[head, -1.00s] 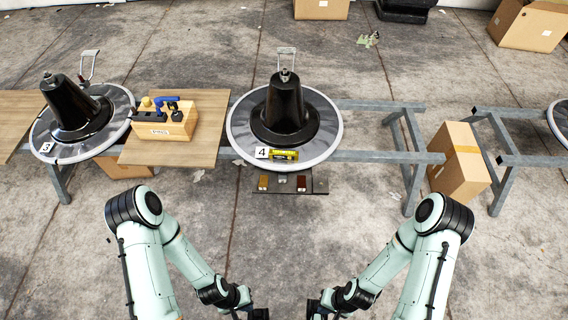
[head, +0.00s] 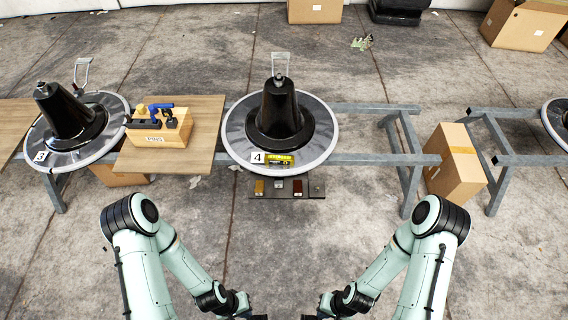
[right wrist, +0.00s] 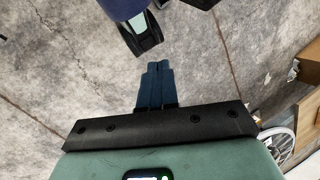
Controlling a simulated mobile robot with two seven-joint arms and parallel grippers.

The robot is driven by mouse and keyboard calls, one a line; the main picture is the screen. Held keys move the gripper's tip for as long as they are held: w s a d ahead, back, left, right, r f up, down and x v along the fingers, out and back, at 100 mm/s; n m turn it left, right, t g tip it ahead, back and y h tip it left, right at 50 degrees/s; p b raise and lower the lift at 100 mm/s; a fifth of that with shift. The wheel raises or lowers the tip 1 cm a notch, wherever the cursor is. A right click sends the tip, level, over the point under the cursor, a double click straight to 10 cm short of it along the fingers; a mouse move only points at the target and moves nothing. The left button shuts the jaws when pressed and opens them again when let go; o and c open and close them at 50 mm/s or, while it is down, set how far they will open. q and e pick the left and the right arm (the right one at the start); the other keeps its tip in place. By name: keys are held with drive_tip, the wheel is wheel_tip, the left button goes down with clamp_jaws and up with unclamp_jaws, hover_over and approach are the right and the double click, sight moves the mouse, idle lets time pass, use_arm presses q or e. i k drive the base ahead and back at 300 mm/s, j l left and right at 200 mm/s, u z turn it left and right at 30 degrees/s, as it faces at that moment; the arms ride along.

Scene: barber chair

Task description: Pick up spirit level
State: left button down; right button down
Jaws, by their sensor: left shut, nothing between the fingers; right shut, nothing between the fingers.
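The spirit level looks to be the small yellow bar (head: 279,160) lying near the front rim of the middle round disc (head: 232,143), just right of the card marked 4. It is small in the head view and its details cannot be made out. My left gripper (head: 257,317) is at the bottom edge of the head view, mostly cut off. My right gripper (head: 311,317) is beside it, also partly cut off. In the right wrist view the right gripper's fingers (right wrist: 156,76) are together and empty. Both grippers are well short of the disc.
A black cone-shaped base (head: 278,115) stands on the disc behind the yellow bar. A dark strip with small samples (head: 287,188) sits below its front. A wooden tool box (head: 160,137) stands left, a cardboard box (head: 455,163) right. Open floor lies in front.

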sight(277, 159)
drive_tip(key=i+j+u, duration=0.15)
drive_tip(key=i, duration=0.3)
drive_tip(key=i+j+u, duration=0.15)
drive_tip(key=i, duration=0.35)
drive_tip(key=i+j+u, duration=0.15)
drive_tip(key=i, duration=0.35)
